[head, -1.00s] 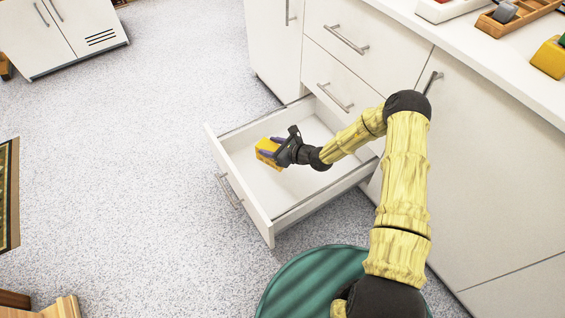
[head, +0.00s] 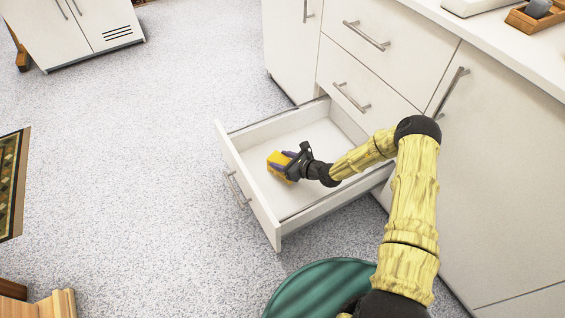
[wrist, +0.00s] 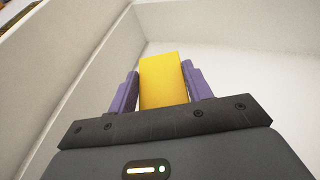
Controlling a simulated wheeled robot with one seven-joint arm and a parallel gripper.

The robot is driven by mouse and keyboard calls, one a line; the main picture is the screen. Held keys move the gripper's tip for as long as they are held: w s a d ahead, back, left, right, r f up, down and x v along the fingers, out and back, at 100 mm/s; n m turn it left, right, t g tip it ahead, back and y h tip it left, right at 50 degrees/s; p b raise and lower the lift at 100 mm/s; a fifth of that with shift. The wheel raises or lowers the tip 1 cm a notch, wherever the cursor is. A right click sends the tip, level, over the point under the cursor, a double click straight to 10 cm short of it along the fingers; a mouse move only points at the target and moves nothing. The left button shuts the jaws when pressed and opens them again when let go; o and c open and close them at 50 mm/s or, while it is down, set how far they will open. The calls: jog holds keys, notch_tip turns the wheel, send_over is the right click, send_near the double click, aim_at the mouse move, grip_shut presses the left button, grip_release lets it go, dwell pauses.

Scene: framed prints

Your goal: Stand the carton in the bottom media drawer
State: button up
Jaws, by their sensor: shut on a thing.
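The yellow carton (head: 275,162) is inside the open bottom drawer (head: 259,201), near the drawer's front wall. My gripper (head: 284,164) is shut on the carton, with a purple finger on each side of it. In the wrist view the carton (wrist: 161,82) sits between the two fingers (wrist: 160,88), and the white drawer floor (wrist: 235,75) lies beyond it. The carton's lower end is hidden, so I cannot tell whether it touches the drawer floor.
Closed drawers (head: 352,90) and a cabinet door (head: 490,170) stand above and right of the open drawer. The rest of the drawer looks empty. A counter (head: 455,22) runs along the top right. Speckled floor (head: 130,180) is clear at left.

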jog(key=shift+f, duration=0.5)
jog(key=o, duration=1.1)
jog(key=shift+o, duration=0.2)
jog(key=shift+r, duration=0.45)
jog(key=p+v, duration=0.6)
jog(key=v, duration=0.6)
jog(key=shift+r, duration=0.1)
